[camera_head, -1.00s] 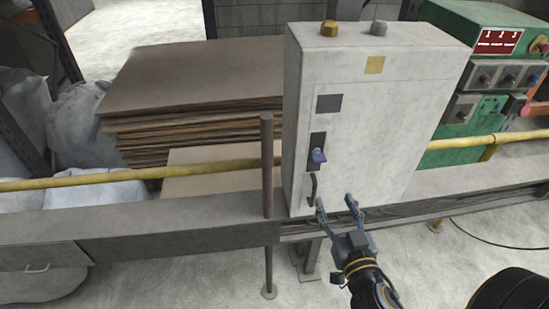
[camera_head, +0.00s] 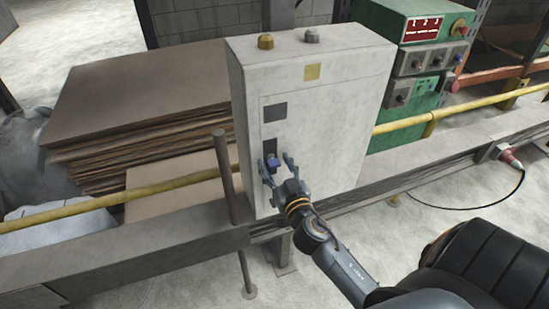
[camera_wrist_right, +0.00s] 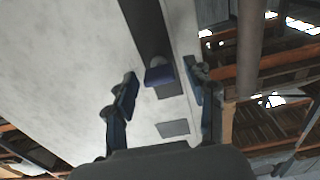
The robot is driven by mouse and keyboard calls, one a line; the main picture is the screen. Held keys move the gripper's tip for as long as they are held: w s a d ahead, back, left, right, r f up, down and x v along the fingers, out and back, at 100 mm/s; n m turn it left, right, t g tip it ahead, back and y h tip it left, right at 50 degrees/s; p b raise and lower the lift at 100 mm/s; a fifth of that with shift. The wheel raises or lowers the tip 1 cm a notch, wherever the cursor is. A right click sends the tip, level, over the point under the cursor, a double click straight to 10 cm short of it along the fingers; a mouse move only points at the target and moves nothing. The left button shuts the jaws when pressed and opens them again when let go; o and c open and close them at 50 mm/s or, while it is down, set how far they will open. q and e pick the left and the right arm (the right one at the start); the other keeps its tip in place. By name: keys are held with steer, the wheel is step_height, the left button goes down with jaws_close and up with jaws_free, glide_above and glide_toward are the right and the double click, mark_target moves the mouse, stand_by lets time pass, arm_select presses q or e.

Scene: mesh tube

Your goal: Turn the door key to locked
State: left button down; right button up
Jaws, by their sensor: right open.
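The blue-headed door key (camera_head: 272,163) sits in a dark lock plate (camera_head: 269,146) on the front door of the white cabinet (camera_head: 337,106). My right gripper (camera_head: 275,158) is open in front of the lock, with the key between its fingers in the picture. In the right wrist view the key (camera_wrist_right: 158,76) shows between the two spread fingertips (camera_wrist_right: 163,74), with a gap on each side. I cannot tell how deep the fingers reach around it. My left gripper is not in view. The black door handle below the key is hidden behind my right gripper.
A rusty upright post (camera_head: 227,177) stands just left of the cabinet. A grey rail (camera_head: 170,236) and a yellow pipe (camera_head: 80,210) run past it. Stacked brown sheets (camera_head: 130,90) lie behind left. A green machine (camera_head: 398,20) stands right.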

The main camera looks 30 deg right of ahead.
steer(key=shift+w+d, duration=0.1)
steer(key=shift+w, duration=0.4)
jaws_close()
